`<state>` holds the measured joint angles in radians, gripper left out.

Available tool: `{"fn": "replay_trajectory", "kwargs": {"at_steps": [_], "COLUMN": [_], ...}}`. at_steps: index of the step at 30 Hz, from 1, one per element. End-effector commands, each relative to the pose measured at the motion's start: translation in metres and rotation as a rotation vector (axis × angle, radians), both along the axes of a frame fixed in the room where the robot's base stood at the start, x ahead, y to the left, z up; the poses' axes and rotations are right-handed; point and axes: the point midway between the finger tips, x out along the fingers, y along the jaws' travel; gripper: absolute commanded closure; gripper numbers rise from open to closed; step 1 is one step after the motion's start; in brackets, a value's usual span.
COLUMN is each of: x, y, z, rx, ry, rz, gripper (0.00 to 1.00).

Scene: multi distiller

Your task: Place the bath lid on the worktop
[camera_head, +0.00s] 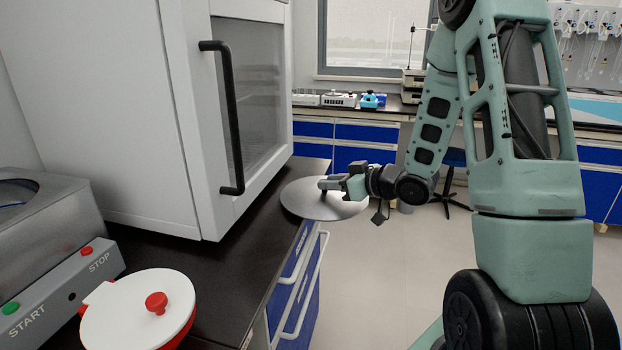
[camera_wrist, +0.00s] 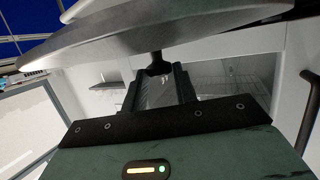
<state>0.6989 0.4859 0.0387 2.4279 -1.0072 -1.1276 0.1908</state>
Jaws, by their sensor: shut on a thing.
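The bath lid (camera_head: 310,203) is a round, flat grey metal disc with a small dark knob. My gripper (camera_head: 326,185) is shut on the knob and holds the lid level in the head view. The lid overlaps the far right corner of the black worktop (camera_head: 215,275); I cannot tell whether it touches the surface. In the wrist view the lid (camera_wrist: 120,45) spans the top of the picture, and its knob sits between the fingers of my gripper (camera_wrist: 158,72).
A white cabinet (camera_head: 130,120) with a black handle (camera_head: 232,120) stands on the worktop, left of the lid. A metal bath (camera_head: 40,220) with START and STOP buttons and a white-lidded red container (camera_head: 135,312) are at the near left. Worktop between them is clear.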

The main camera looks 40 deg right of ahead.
Motion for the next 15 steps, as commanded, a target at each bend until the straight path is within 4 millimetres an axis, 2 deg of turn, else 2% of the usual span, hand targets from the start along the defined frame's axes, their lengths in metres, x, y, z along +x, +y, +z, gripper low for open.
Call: {"fn": "replay_trajectory", "kwargs": {"at_steps": [3,10,15], "x": [0.016,0.03,0.056], "y": [0.005,0.008,0.016], "z": [0.001,0.0,0.0], "rx": [0.0,0.0,0.0], "ry": [-0.002,-0.001,-0.002], "rz": [0.002,0.001,0.003], "gripper": [1.0,1.0,1.0]}}
